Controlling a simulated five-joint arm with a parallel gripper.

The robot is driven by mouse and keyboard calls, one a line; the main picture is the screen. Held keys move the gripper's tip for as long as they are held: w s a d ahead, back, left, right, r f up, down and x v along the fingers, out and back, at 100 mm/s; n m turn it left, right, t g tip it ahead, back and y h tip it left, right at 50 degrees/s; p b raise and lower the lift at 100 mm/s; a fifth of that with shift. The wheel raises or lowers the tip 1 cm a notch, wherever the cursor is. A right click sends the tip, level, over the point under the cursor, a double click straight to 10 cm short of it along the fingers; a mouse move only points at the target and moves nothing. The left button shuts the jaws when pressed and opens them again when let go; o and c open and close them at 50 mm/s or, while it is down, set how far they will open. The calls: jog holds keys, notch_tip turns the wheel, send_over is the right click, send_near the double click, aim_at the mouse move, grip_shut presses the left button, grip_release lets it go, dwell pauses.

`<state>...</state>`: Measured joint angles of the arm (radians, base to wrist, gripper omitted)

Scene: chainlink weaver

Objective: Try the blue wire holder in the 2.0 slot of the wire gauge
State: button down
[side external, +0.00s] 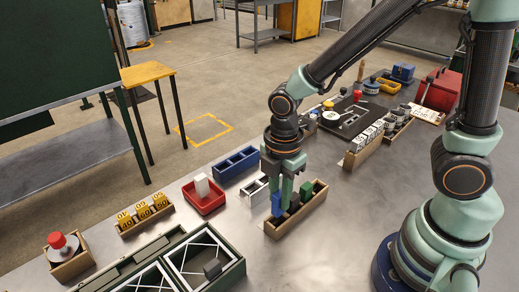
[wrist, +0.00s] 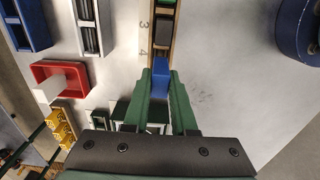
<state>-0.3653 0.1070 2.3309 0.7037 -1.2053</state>
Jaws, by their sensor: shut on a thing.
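The blue wire holder (side external: 277,205) is upright between the fingers of my gripper (side external: 282,193), which is shut on it. It is at the near end of a narrow wooden rack (side external: 303,219); I cannot tell whether its foot is still inside. In the wrist view the blue holder (wrist: 161,76) sits between the green fingertips (wrist: 160,84), beside the printed 4. A black holder (wrist: 164,32) and a green holder (wrist: 167,3) stand farther along the rack. A white slotted piece (wrist: 90,28) lies to the left, perhaps the wire gauge; no 2.0 mark is readable.
A red tray (side external: 203,198) with a white block and a blue compartment tray (side external: 235,165) lie left of the rack. Yellow number tags (side external: 143,212) and a green case (side external: 205,252) are nearer the front left. Bare metal table (side external: 345,225) lies right of the rack.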

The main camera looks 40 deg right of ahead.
aim_at(280, 193)
jog(key=shift+r, duration=0.15)
notch_tip(280, 193, up, 10)
jog(key=shift+f, duration=0.15)
jog(key=w+d, duration=1.1)
jog(key=d, duration=0.1)
jog(key=shift+f, duration=6.35)
